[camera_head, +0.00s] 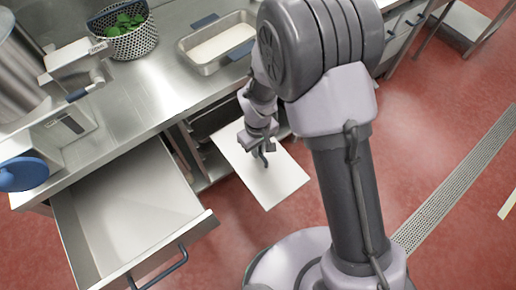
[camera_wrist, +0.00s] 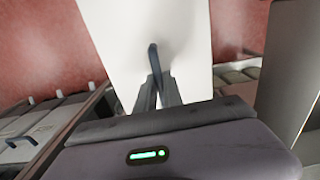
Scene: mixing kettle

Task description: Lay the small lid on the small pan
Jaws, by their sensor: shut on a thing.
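My gripper (camera_head: 262,155) is below the counter edge, in front of a pale flat panel (camera_head: 273,189) that stands out from a dark opening. In the wrist view my gripper (camera_wrist: 158,88) is shut on a dark bar handle (camera_wrist: 153,57) on the panel (camera_wrist: 186,35). I cannot tell whether the panel is a door or a drawer front. A rectangular steel pan (camera_head: 200,64) with pale contents is on the counter; I cannot tell whether it is the small pan. I cannot make out the small lid in either view.
An open, empty drawer (camera_head: 125,205) juts out at the lower left, with a dark handle (camera_head: 165,268). On the counter are a perforated basket (camera_head: 137,42) of green leaves and steel equipment (camera_head: 62,130) with a blue knob. The red floor (camera_head: 440,120) at right is mostly clear.

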